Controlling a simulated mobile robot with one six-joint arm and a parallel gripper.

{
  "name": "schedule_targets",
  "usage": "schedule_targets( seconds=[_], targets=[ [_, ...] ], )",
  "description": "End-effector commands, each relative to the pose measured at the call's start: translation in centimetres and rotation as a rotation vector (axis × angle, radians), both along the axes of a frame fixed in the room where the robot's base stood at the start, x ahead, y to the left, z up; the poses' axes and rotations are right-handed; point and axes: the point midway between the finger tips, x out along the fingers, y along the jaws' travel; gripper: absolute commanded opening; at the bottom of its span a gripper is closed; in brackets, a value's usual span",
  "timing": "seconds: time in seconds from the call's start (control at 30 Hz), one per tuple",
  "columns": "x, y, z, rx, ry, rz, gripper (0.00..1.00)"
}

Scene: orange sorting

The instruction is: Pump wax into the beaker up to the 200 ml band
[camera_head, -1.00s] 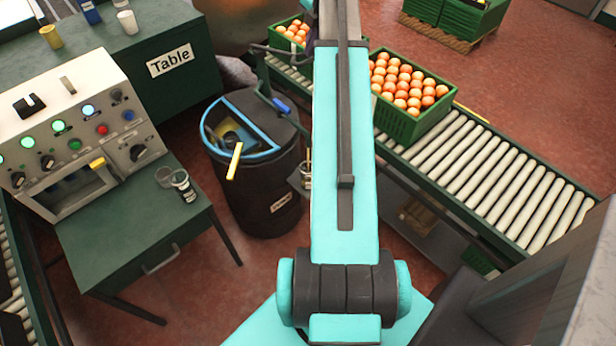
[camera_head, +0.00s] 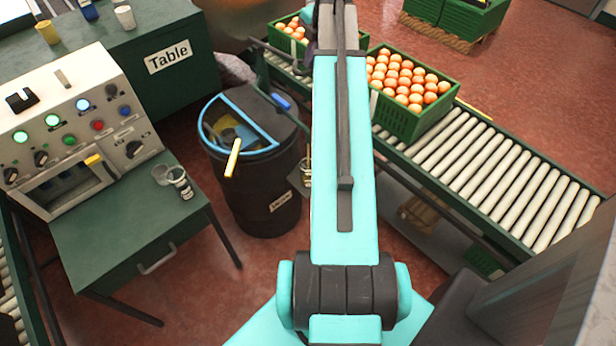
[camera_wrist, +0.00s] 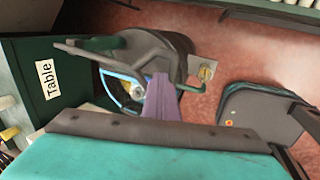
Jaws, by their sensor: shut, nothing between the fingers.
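A dark drum (camera_head: 262,185) with a blue-rimmed half-open top stands left of my arm, and its blue rim shows in the wrist view (camera_wrist: 117,76). A yellow handle (camera_head: 233,158) sticks up at its front. A small clear vessel (camera_head: 306,172), possibly the beaker, stands on a small plate beside the drum, partly behind my arm. In the wrist view a small vessel (camera_wrist: 205,72) sits on a tan plate. Its level and band are too small to read. My gripper (camera_wrist: 160,80), purple in the wrist view, is shut and empty, overlapping the drum.
A green bench (camera_head: 120,235) at left carries a control panel (camera_head: 75,110), a glass cup (camera_head: 160,174) and a jar (camera_head: 180,183). A roller conveyor (camera_head: 490,180) with a crate of oranges (camera_head: 408,125) runs along the right. A green table (camera_head: 125,60) stands behind.

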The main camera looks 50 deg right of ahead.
Motion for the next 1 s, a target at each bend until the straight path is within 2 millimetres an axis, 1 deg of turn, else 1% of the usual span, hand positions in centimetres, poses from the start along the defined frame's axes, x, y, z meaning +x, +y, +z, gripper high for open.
schedule_targets(
  seconds=[0.03, 0.1, 1.0],
  targets=[
    [-0.1, 0.0, -0.8, 0.001, 0.001, 0.0, 0.0],
    [-0.1, 0.0, -1.5, 0.001, 0.002, 0.0, 0.0],
    [-0.3, 0.1, -9.8, 0.003, 0.008, -0.001, 0.0]
  ],
)
